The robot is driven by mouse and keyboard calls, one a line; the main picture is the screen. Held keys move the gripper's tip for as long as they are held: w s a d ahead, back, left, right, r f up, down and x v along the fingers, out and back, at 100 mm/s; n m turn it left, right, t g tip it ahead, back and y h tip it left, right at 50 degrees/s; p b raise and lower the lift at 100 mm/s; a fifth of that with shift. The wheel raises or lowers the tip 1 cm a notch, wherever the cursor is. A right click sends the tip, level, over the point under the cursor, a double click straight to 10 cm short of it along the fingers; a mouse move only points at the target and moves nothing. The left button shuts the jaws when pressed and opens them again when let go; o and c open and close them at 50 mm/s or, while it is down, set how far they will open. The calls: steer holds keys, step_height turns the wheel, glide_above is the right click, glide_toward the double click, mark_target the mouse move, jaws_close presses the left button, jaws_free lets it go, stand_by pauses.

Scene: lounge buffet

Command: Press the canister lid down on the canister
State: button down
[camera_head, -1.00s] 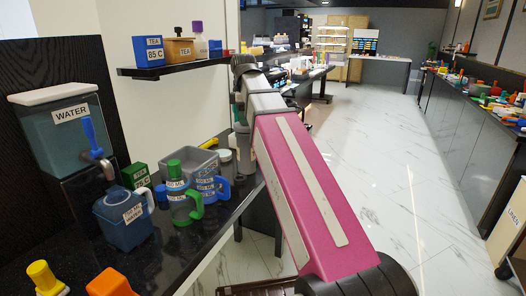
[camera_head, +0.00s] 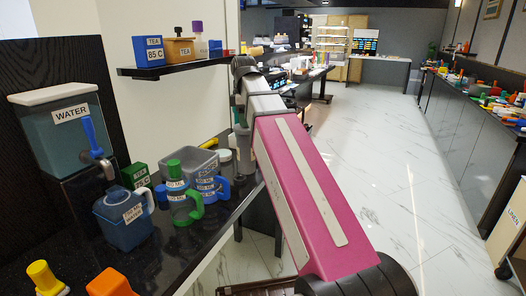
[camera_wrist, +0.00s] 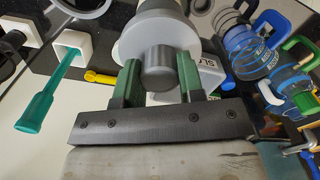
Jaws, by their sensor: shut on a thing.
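In the wrist view my gripper (camera_wrist: 158,78) has its two green fingers closed on the dark grey knob of the canister lid (camera_wrist: 128,42). The lid has a wide light grey disc, and a grey cylindrical part shows on its far side at the top edge. I cannot tell whether that part belongs to the lid or to the canister, nor whether the lid is seated. I cannot identify the canister there for sure.
Blue and green labelled jugs (camera_head: 184,192) and a grey bin (camera_head: 190,165) stand on the counter near my gripper. A water dispenser (camera_head: 65,130) is at the left. A shelf (camera_head: 190,66) hangs above. In the wrist view, clear-and-blue jugs (camera_wrist: 252,50) are at the right.

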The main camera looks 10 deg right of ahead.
steer(key=shift+f, duration=0.55)
stand_by(0.4)
steer(key=c, duration=0.7)
jaws_free()
steer(key=shift+c, duration=1.2)
steer(key=shift+a, duration=0.1)
